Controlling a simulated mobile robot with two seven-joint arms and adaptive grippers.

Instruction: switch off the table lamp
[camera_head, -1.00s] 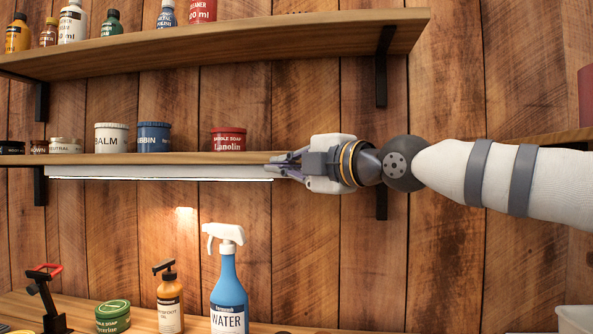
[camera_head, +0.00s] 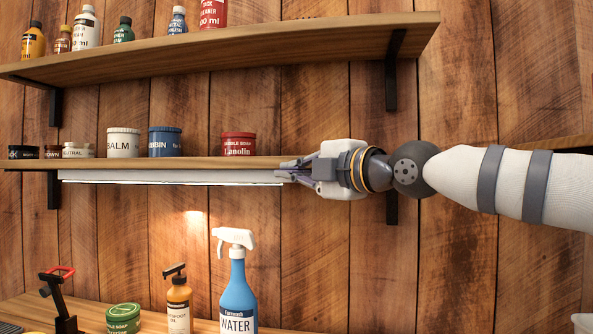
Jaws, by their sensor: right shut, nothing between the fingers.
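A long white light bar (camera_head: 170,177) is fixed under the lower shelf, with a bright lower edge. It is the only lamp-like thing that I can make out; no standing table lamp shows. A warm patch of light lies on the wall below it. My right gripper (camera_head: 284,171) is at the right end of the bar, fingers pointing left, shut and empty. I cannot tell whether its fingertips touch the bar. No switch can be made out there. My left gripper is not in view.
The lower shelf (camera_head: 215,163) carries several tins and jars just above my gripper. The upper shelf (camera_head: 230,52) holds bottles. Below, a blue spray bottle (camera_head: 238,298), an amber pump bottle (camera_head: 179,303), a green tin (camera_head: 123,318) and a black stand (camera_head: 60,305) stand on a wooden surface.

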